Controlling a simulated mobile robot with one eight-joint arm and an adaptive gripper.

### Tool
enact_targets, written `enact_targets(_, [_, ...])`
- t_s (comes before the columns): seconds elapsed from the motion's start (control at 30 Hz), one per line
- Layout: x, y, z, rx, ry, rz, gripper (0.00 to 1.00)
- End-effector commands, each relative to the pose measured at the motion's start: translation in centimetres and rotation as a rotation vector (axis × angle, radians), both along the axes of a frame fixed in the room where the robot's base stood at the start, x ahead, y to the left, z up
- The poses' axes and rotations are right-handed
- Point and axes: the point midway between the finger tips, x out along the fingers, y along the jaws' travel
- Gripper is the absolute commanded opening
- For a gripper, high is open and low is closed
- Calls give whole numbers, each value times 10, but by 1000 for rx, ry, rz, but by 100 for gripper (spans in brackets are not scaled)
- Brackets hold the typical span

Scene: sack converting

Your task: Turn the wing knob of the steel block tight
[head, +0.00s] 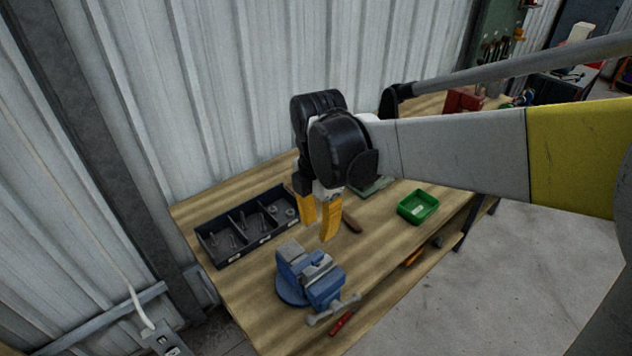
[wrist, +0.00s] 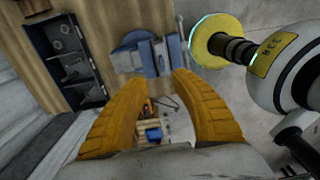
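My gripper (head: 318,226) hangs over the wooden bench with its two orange fingers apart and nothing seen between them. In the head view it is above and behind the blue vise (head: 295,292). The vise (wrist: 133,60) also shows beyond the fingertips in the wrist view. A grey steel piece (head: 318,266) sits at the top of the vise, between or on its jaws; I cannot tell whether it is the steel block. No wing knob can be made out in either view. The vise's grey bar handle (head: 335,309) is at its front.
A black compartment tray (head: 222,260) with small parts stands left of the vise. A green bin (head: 417,219) is to the right. A red-handled tool (head: 342,322) lies near the bench's front edge. A corrugated metal wall (head: 240,90) rises behind the bench.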

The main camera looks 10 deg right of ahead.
Motion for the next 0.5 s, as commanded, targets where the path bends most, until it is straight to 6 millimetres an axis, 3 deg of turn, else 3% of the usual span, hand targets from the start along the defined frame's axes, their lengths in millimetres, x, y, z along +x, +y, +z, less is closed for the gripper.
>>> enact_targets(0.5, [0,0,-91,1,-1,1,30])
